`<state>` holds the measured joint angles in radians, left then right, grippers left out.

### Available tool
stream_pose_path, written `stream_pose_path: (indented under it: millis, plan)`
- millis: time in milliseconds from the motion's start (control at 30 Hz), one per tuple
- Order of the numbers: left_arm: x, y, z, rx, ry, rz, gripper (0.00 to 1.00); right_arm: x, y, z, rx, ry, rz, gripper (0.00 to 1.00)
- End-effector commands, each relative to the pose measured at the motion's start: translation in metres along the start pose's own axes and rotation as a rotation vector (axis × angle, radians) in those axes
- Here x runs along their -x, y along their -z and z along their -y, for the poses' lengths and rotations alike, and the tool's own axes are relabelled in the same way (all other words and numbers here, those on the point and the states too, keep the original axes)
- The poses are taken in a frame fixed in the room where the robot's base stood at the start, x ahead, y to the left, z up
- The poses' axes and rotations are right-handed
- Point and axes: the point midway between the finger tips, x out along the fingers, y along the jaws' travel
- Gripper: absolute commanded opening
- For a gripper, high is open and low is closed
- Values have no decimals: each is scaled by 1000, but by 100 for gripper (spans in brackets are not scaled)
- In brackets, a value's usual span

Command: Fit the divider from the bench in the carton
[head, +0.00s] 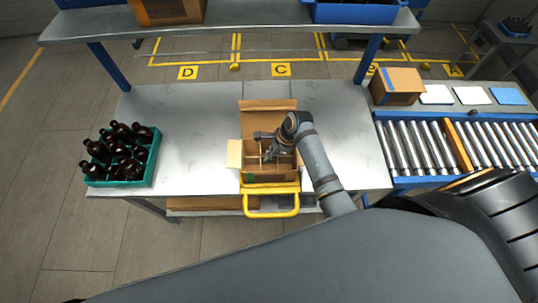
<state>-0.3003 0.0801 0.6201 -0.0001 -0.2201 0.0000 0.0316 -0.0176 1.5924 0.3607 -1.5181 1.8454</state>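An open cardboard carton (268,128) stands on the metal bench (195,130), its flaps spread at the back and left. A divider (252,163) shows inside the carton, its thin walls making compartments; whether it sits fully down is hard to tell. My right gripper (268,154) points down at the carton's opening, over or at the divider. Its fingertips are small and partly hidden, so I cannot tell whether they are open or shut on the divider. My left gripper is not in view.
A teal crate (147,172) of several amber bottles (120,145) stands at the bench's left. A yellow handle frame (272,211) is at the front edge below the carton. A roller conveyor (405,147) lies right. A shelf (240,28) spans the back. Bench between crate and carton is clear.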

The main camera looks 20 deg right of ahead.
Motion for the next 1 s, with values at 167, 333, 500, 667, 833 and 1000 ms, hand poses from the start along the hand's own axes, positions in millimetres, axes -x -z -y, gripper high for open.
stream_pose_path:
  millis: [167,333,500,667,833,1000]
  plan:
    - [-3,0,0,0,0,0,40,-6,2,0,0,0,0,0]
    - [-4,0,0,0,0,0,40,-10,4,0,0,0,0,0]
    - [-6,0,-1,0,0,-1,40,-15,6,0,-1,0,0,0]
    - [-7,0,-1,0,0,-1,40,-18,8,0,-1,0,0,0]
    - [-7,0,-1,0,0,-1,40,-19,8,0,-1,0,0,0]
    - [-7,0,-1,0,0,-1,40,-19,8,0,0,0,0,6]
